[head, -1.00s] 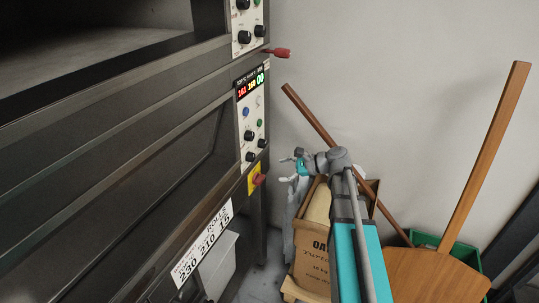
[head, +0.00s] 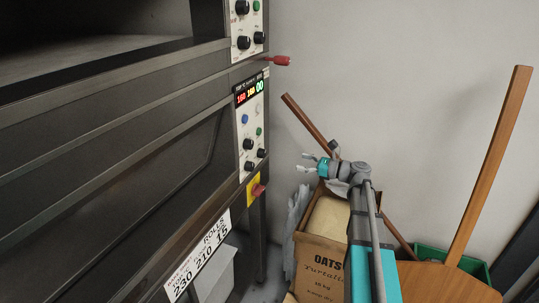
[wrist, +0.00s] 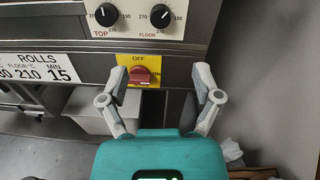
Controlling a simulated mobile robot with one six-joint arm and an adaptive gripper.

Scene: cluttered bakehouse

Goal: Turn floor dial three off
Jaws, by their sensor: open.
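In the wrist view, a black dial labelled FLOOR (wrist: 160,15) sits on the oven's pale control panel, right of a similar black dial labelled TOP (wrist: 106,14). The FLOOR dial's scale reads 230 and 270, and its top is near the frame edge. I cannot tell which deck number this is. In the head view, the lower panel's right dial (head: 262,153) looks small. My gripper (wrist: 158,78) is open and empty, below the dials, its fingers either side of a red switch in the picture. In the head view my gripper (head: 312,163) is right of the panel, apart from it.
The red switch (wrist: 146,76) sits on a yellow OFF/ON plate below the panel. A red handle (head: 281,61) sticks out above. A ROLLS label (wrist: 37,68) is left.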

